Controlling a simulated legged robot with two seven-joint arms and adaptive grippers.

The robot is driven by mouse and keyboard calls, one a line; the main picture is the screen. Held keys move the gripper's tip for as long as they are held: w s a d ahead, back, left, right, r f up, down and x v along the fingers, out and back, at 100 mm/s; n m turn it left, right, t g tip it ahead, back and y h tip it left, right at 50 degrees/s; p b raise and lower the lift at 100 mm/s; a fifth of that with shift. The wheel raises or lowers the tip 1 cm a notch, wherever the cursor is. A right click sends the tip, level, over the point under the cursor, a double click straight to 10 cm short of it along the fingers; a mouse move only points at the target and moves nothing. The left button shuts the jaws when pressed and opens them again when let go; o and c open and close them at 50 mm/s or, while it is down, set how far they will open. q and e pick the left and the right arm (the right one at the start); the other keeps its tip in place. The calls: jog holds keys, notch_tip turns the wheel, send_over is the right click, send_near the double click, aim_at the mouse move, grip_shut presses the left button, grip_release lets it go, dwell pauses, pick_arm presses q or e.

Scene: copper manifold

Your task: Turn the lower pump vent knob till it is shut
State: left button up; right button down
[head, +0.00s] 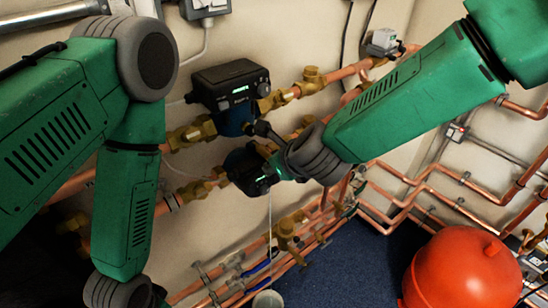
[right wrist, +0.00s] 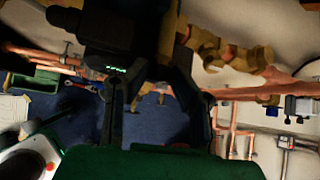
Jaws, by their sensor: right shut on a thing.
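The lower pump (head: 241,162) is a dark unit with a small green light, set between brass fittings on a copper pipe. My right gripper (head: 264,156) is at its front, with a dark finger on either side. In the right wrist view my right gripper (right wrist: 150,76) has its fingers spread apart, reaching to the dark pump body (right wrist: 115,45) with a lit green display. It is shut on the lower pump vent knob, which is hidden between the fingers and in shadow. My left arm hangs at the left of the head view, and its gripper is out of frame.
The upper pump (head: 232,85) sits just above, with a lit display. Copper pipes with brass valves (head: 286,232) run low along the wall. A red vessel (head: 462,270) stands at the lower right. A small pale cup (head: 267,299) is below. The blue floor (head: 345,265) shows some clear room.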

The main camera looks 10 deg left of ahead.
dwell(0.4)
jog(key=c, duration=1.4)
grip_release()
jog(key=shift+d, duration=0.15)
jog(key=shift+o, duration=0.2)
jog(key=shift+s+r, duration=0.1)
jog(key=shift+d, duration=0.1)
jog(key=v, duration=1.2)
